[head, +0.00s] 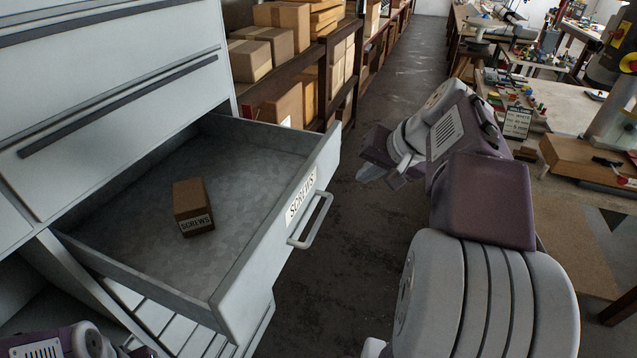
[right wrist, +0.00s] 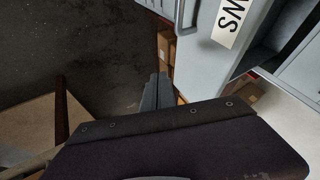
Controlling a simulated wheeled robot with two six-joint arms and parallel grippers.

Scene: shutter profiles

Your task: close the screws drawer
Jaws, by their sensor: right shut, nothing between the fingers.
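The screws drawer (head: 262,243) is pulled well out of the grey cabinet in the head view. Its front carries a SCREWS label and a bar handle (head: 311,220). A brown box labelled SCREWS (head: 192,207) lies inside on the drawer floor. My right gripper (head: 368,172) is shut and empty, to the right of the drawer front and apart from it. In the right wrist view its fingers (right wrist: 156,92) point away, with the drawer handle (right wrist: 186,12) and part of the label (right wrist: 232,20) beyond at the upper right. Part of my left arm shows at the bottom left; its fingers are out of frame.
Another closed drawer (head: 120,110) is above the open one. Shelves with cardboard boxes (head: 268,45) stand behind it. A workbench (head: 560,160) with small parts and a sign is at the right. The floor aisle (head: 385,85) between them is clear.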

